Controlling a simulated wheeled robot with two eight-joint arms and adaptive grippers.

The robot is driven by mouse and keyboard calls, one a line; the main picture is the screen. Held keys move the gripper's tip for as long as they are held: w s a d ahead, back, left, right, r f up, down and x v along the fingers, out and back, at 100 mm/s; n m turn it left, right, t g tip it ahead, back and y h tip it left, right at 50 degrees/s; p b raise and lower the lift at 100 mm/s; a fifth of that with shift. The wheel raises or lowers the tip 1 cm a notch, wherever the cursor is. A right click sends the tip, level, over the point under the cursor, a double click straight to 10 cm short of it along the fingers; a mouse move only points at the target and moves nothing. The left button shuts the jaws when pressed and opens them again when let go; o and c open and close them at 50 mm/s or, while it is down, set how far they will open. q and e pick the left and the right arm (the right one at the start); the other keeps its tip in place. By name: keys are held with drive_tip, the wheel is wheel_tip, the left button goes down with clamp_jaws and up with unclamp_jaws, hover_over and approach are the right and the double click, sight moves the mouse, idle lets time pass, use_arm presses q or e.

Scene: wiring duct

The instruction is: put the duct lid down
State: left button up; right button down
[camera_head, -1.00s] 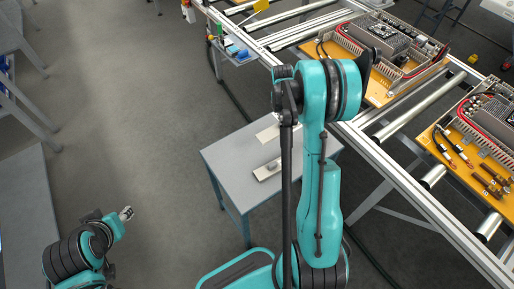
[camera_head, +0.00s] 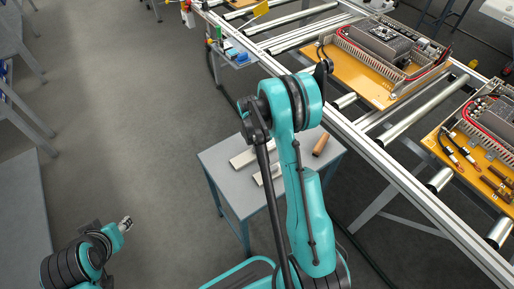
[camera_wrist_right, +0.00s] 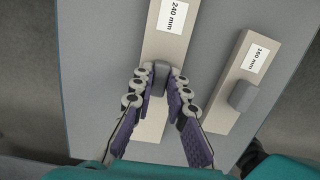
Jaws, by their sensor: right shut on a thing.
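The duct lid is a flat pale strip marked 240 mm (camera_wrist_right: 165,48) with a grey knob. My right gripper (camera_wrist_right: 160,80) is shut on that knob in the right wrist view. The lid lies flat over the grey table (camera_wrist_right: 100,85); I cannot tell if it touches the top. In the head view the lid (camera_head: 245,159) is partly hidden by my right arm, which also hides the right gripper. A shorter 160 mm lid (camera_wrist_right: 224,116) lies beside it. My left gripper (camera_head: 126,223) is far left of the table, over the floor; its jaw opening is too small to judge.
A brown cylinder (camera_head: 320,145) lies at the table's right side. The roller conveyor (camera_head: 395,180) runs along the right with orange boards (camera_head: 380,95) carrying ducts and electrical parts. The floor left of the table is clear.

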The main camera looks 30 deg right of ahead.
drive_tip(key=shift+r, duration=0.1)
drive_tip(key=shift+f, duration=0.25)
drive_tip(key=c, duration=1.5)
unclamp_jaws()
drive_tip(key=shift+r, duration=0.1)
